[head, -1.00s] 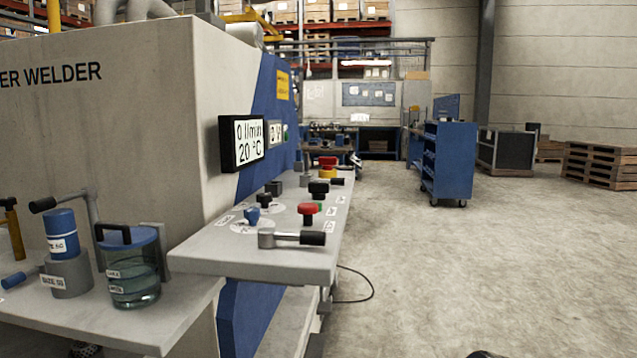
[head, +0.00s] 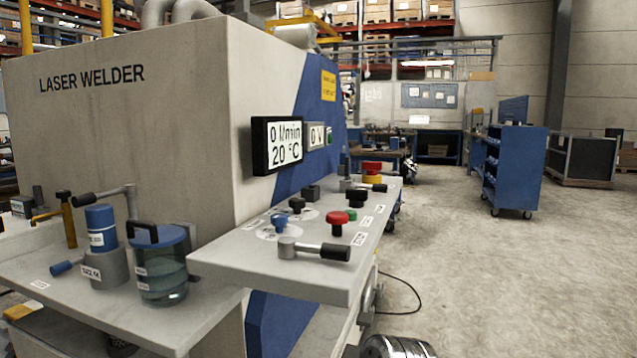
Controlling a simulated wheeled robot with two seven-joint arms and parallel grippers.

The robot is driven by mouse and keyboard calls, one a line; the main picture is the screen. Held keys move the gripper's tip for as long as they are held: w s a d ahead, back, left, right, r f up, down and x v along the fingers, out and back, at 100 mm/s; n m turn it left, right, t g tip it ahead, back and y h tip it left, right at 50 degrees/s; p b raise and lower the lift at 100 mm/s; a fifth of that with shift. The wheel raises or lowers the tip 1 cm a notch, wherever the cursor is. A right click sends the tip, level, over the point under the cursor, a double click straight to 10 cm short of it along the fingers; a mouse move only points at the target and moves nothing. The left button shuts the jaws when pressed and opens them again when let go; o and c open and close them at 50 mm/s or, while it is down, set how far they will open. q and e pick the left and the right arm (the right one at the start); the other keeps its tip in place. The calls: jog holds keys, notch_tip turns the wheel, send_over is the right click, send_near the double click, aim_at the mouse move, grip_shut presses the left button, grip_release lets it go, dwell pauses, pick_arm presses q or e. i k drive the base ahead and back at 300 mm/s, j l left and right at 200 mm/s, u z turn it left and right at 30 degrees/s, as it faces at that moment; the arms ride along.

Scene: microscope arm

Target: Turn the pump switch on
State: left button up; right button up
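The control shelf (head: 240,269) juts from the laser welder and carries several knobs and levers. A blue knob (head: 281,222) and a black knob (head: 297,204) sit on round white dials. Beside them are a red knob (head: 337,220) and a lever with a black handle (head: 335,251) lying to the right. Farther back is a red-and-yellow button (head: 372,170). The labels are too small to read, so I cannot tell which control is the pump switch. The display (head: 284,145) reads 0 l/min and 20 °C. Neither gripper's fingers show.
On the lower left bench stand a lidded glass vessel (head: 160,270) of liquid and a blue cylinder (head: 101,225) in a grey base. A blue cart (head: 515,170) stands far right. The floor (head: 520,285) right of the shelf is open, with a black cable (head: 408,285).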

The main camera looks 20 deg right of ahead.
aim_at(356, 197)
jog(key=l+u, duration=0.25)
jog(key=l, duration=0.45)
jog(key=l+u, duration=0.25)
jog(key=l, duration=0.45)
jog(key=k+l+u, duration=0.1)
jog(key=l+u, duration=0.15)
jog(key=l, duration=0.4)
